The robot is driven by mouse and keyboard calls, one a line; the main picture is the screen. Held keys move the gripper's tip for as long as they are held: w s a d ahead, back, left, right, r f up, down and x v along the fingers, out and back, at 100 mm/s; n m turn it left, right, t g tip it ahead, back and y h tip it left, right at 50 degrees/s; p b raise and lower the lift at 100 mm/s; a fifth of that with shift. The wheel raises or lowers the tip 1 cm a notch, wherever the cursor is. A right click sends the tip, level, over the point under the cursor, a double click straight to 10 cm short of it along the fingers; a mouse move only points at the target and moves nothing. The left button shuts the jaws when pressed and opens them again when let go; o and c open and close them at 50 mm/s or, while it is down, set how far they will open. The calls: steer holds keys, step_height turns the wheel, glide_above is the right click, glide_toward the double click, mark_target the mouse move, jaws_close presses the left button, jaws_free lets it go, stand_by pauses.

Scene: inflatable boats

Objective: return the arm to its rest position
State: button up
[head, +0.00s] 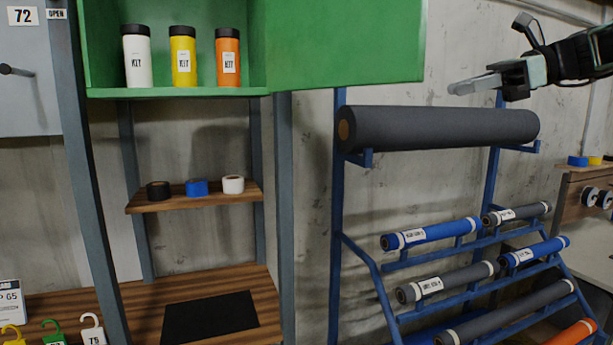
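My gripper (464,87) is at the upper right, held in the air and pointing left. It appears above the right part of the large dark grey roll (430,128). My dark arm reaches in from the right edge of the picture. The gripper shows from the side, its fingers overlapping, so I cannot tell whether they are apart. I see no object in it.
A blue rack (378,285) holds the large roll and several smaller rolls. An open green cabinet (178,92) holds white, yellow and orange KIT bottles; its green door (345,45) extends toward my gripper. A wooden shelf (220,200) carries three tape rolls.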

steer(key=s+f+n+g+h, duration=0.1)
steer(key=s+f+n+h, duration=0.25)
steer(key=f, duration=0.85)
steer(key=s+f+n+h, duration=0.25)
steer(key=f+h, duration=0.25)
steer(key=f, duration=0.7)
steer(key=s+d+f+n+h, duration=0.3)
steer(key=s+f+n+h, duration=0.3)
steer(key=s+f+n, duration=0.75)
steer(key=s+a+f+n+g+b, duration=0.1)
steer(key=s+a+f+n+b, duration=0.3)
steer(key=s+a, duration=0.3)
steer(key=s+a+f+n+g+b, duration=0.1)
steer(key=s+a+f+n+b, duration=0.3)
steer(key=a, duration=0.7)
steer(key=s+f+y+b, duration=0.1)
steer(key=s+b, duration=0.1)
steer(key=s, duration=0.1)
steer(key=shift+s+a+f+g, duration=0.15)
steer(key=shift+a+f+g, duration=0.05)
steer(key=shift+f+g, duration=0.1)
